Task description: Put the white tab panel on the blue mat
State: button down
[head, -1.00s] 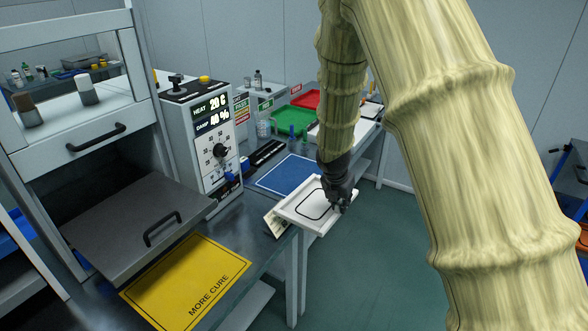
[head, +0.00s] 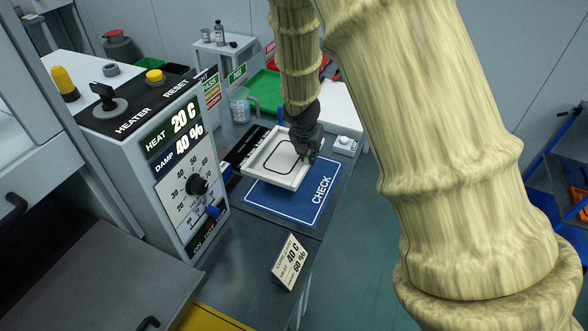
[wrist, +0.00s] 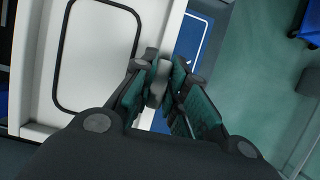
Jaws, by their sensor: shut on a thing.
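The white tab panel (head: 268,165) is a square white tray-like piece with a raised rim and a black rounded outline. My gripper (head: 309,152) is shut on the tab at its right side. In the wrist view the fingers (wrist: 160,85) pinch the grey-white tab, and the white panel (wrist: 98,60) extends left. The blue mat (head: 290,204), marked CHECK, lies on the bench. The panel is over the mat's far part and covers it in the head view. I cannot tell whether the panel touches the mat.
The heater box (head: 165,160) with dial and displays stands left of the mat. A small sign card (head: 290,262) stands in front. A white device (head: 345,146) with a knob is to the right, and a beaker (head: 241,105) and green tray (head: 264,90) are behind.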

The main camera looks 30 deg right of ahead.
jog(key=s+f, duration=0.2)
jog(key=s, duration=0.3)
jog(key=w+f, duration=0.2)
jog(key=w+f+p, duration=0.1)
jog(key=w+f, duration=0.1)
jog(key=f, duration=0.1)
jog(key=shift+f, duration=0.2)
jog(key=shift+f+p, duration=0.25)
jog(key=shift+p, duration=0.05)
jog(key=shift+s, duration=0.3)
jog(key=shift+s+r, duration=0.55)
jog(key=shift+s, duration=0.2)
jog(key=c, duration=1.7)
grip_release()
jog(key=shift+w+f, duration=0.65)
jog(key=shift+f, duration=0.05)
jog(key=shift+o, duration=1.3)
jog(key=shift+s+r, duration=0.3)
jog(key=shift+w+a, duration=0.1)
jog(key=shift+w, duration=0.15)
jog(key=b+v, duration=0.2)
jog(key=v, duration=1)
jog(key=shift+s, duration=0.2)
